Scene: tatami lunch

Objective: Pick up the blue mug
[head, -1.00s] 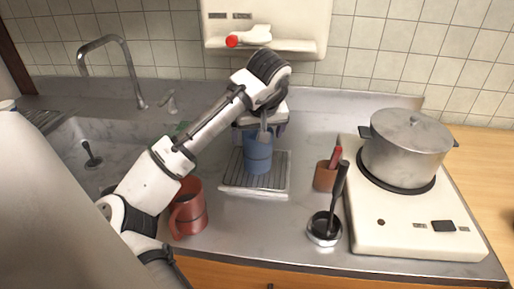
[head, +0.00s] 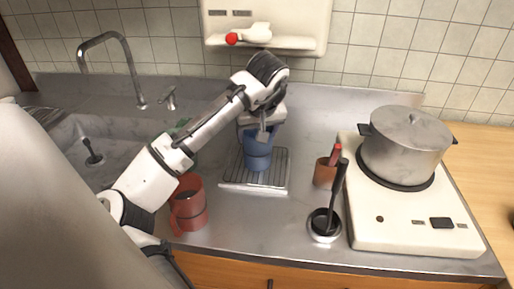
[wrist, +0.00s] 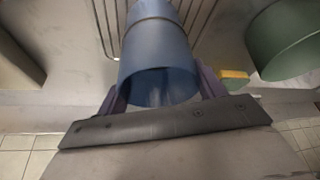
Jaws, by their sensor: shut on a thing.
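The blue mug (head: 257,157) is over the wire-topped drip tray (head: 228,180) in the middle of the counter. It leans slightly, and I cannot tell whether its base touches the tray. My gripper (head: 260,132) reaches down from above and is shut on the mug's upper part. In the wrist view the blue mug (wrist: 158,50) sits between the purple fingers of my gripper (wrist: 162,88), with its open rim toward the camera. The mug's handle is not clearly visible.
A red mug (head: 188,205) stands left of the tray, near the front edge. Right of it are a brown cup (head: 323,175) with a red item, a dark-handled utensil in a round holder (head: 322,228), and a steel pot (head: 405,150) on a white stove (head: 410,235). A sink (head: 70,150) is left.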

